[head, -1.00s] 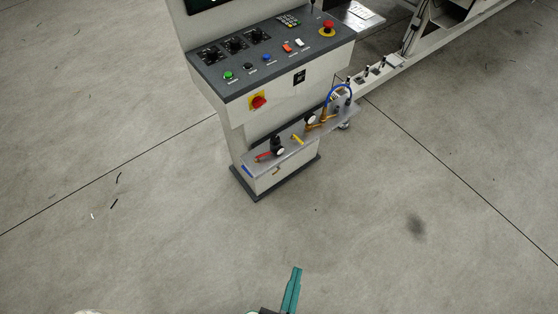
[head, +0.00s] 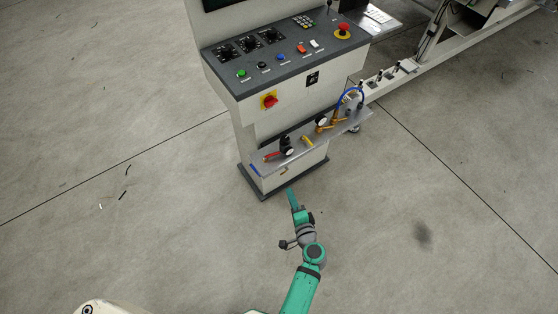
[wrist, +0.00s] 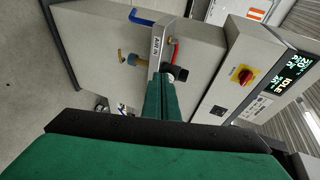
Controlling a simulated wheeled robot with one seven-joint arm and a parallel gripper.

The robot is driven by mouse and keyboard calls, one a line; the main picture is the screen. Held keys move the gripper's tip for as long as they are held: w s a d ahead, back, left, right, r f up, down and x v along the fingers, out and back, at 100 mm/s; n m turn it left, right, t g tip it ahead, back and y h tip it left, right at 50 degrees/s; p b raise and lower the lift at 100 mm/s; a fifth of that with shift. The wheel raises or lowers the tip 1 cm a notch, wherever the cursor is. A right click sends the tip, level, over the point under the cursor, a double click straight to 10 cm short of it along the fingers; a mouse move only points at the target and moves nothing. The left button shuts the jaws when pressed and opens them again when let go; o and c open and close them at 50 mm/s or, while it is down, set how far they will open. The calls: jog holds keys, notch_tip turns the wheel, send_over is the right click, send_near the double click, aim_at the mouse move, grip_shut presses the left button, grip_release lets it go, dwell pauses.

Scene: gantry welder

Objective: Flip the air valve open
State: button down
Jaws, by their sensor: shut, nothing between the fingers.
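The valve shelf (head: 300,145) sticks out from the control cabinet. My gripper (head: 291,190) is shut and empty, low in front of the shelf. Its fingers (wrist: 160,95) cover part of the shelf in the wrist view.
The cabinet's sloped panel (head: 285,60) holds knobs, buttons and a red emergency stop (head: 343,30). A red-yellow rotary switch (head: 269,101) is on its front. The floor (head: 130,240) around is mostly clear.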

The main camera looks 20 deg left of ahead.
aim_at(279, 165)
jog(key=shift+y, duration=0.8)
jog(key=r+x, duration=0.1)
jog(key=x, duration=0.4)
jog(key=w+x, duration=0.1)
jog(key=x, duration=0.5)
jog(key=r+x, duration=0.1)
jog(key=x, duration=0.4)
jog(key=shift+w+d+r, duration=0.2)
jog(key=shift+w+r, duration=0.05)
jog(key=shift+w, duration=0.1)
